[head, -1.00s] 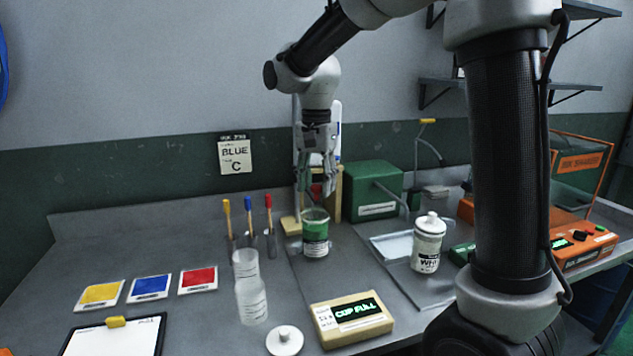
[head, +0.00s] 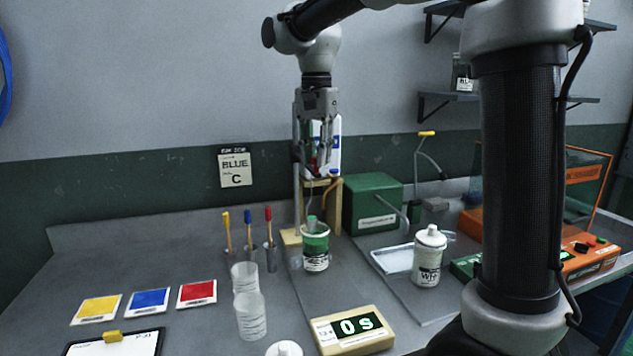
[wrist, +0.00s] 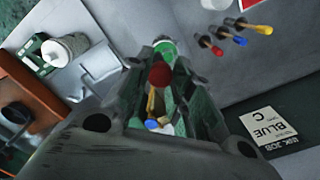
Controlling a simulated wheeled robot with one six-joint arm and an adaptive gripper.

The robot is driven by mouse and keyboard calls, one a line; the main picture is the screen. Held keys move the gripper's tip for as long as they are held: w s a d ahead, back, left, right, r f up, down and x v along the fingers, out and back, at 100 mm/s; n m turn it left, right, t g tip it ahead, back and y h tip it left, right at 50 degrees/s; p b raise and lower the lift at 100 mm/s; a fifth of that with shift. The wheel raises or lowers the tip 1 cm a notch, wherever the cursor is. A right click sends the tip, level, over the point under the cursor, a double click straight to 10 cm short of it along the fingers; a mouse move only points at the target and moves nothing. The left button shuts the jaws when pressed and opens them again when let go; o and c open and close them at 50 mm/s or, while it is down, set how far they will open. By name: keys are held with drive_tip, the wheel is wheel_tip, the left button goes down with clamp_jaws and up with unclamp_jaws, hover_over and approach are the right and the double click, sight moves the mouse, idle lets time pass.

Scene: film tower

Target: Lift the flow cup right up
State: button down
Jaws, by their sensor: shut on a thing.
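My gripper (head: 316,166) is shut on the red knob (wrist: 160,75) of the flow cup, high above the bench. A thin handle runs down from it to the flow cup (head: 311,222), a small green-coated piece showing at the mouth of the jar of green ink (head: 315,250). I cannot tell whether the cup's lower end is clear of the ink. The jar stands upright on the bench, and the timer box (head: 352,329) in front of it reads "0 s".
A wooden stand (head: 334,205) and green box (head: 374,203) are close behind the jar. A white-lidded jar (head: 428,258) stands to the right. Translucent beakers (head: 251,316) are at front left, with upright colored-handled tools (head: 249,240) behind them.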

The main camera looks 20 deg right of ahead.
wheel_tip(320, 180, up, 11)
drive_tip(key=shift+f, duration=0.2)
drive_tip(key=shift+w, duration=0.1)
drive_tip(key=c, duration=1.2)
unclamp_jaws()
drive_tip(key=shift+r, duration=0.1)
wheel_tip(320, 180, up, 12)
drive_tip(key=shift+f, duration=0.2)
